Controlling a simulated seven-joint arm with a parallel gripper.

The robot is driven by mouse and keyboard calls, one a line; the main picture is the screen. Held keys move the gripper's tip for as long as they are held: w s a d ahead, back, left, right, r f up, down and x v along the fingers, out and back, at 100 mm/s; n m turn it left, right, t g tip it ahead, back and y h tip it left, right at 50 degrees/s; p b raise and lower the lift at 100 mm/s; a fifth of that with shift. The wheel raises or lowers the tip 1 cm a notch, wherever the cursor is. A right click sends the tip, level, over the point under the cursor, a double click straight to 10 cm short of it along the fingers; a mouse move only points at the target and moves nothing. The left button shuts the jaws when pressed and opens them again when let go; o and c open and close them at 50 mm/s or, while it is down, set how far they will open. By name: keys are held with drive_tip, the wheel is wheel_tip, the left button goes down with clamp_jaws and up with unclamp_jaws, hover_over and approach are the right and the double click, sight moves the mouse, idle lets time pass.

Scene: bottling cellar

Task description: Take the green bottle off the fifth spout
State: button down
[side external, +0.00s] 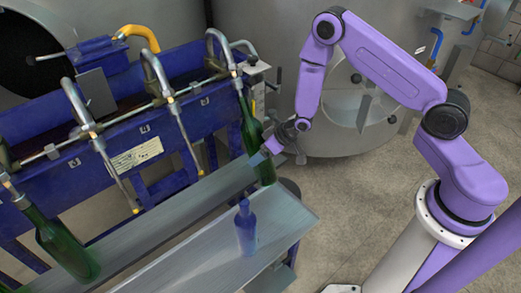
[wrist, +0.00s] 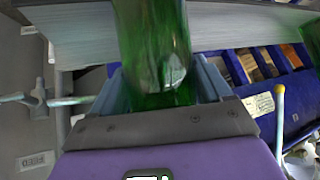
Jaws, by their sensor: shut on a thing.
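A green bottle (side external: 252,132) stands nearly upright, slightly tilted, at the rightmost spout (side external: 232,66) of the blue filler. Its neck meets the spout's lower end; how far the spout reaches inside cannot be seen. My gripper (side external: 264,156) is shut on this bottle's body from the right. In the wrist view the green bottle (wrist: 155,45) sits between the fingers of my gripper (wrist: 162,88), its top end out of view. Another green bottle (side external: 62,243) is at the leftmost visible spout.
A blue bottle (side external: 246,230) stands on the metal shelf (side external: 200,268) in front. Two spouts between the green bottles hang without bottles, with yellow tips (side external: 135,208). A large steel tank (side external: 330,110) stands behind my arm.

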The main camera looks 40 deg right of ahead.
drive_tip(key=shift+s+f, duration=1.9)
drive_tip(key=shift+f, duration=2.15)
drive_tip(key=shift+s+f, duration=1.85)
drive_tip(key=shift+f, duration=2.2)
drive_tip(key=s+r, duration=0.2)
drive_tip(key=s, duration=0.5)
drive_tip(key=shift+a, duration=0.15)
